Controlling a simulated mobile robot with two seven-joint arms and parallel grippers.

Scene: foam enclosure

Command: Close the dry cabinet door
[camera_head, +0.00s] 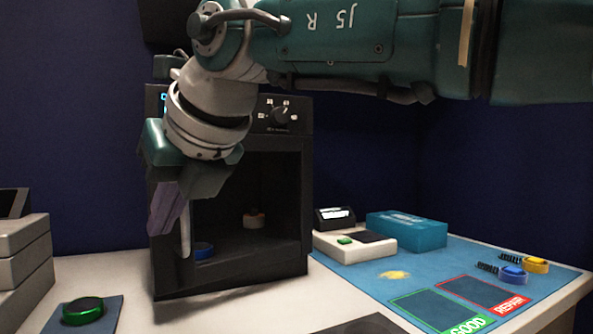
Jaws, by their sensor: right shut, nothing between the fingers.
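The black dry cabinet (292,122) stands at the centre against the dark blue wall. Its framed, windowed door (236,278) appears ajar. The door's lower edge slants toward me on the left, with the hinge side at the right. A pale upright handle (186,238) is on the left of the door. My right gripper (163,220) is shut and empty, with its purple fingers pointing down in front of the door's left side, beside the handle. I cannot tell whether they touch. My arm hides the upper left of the cabinet. My left gripper is out of view.
A white button box (355,247), a blue box (407,230) and a blue mat (455,262) lie at right. Small blue and yellow parts (536,264) sit on the mat.

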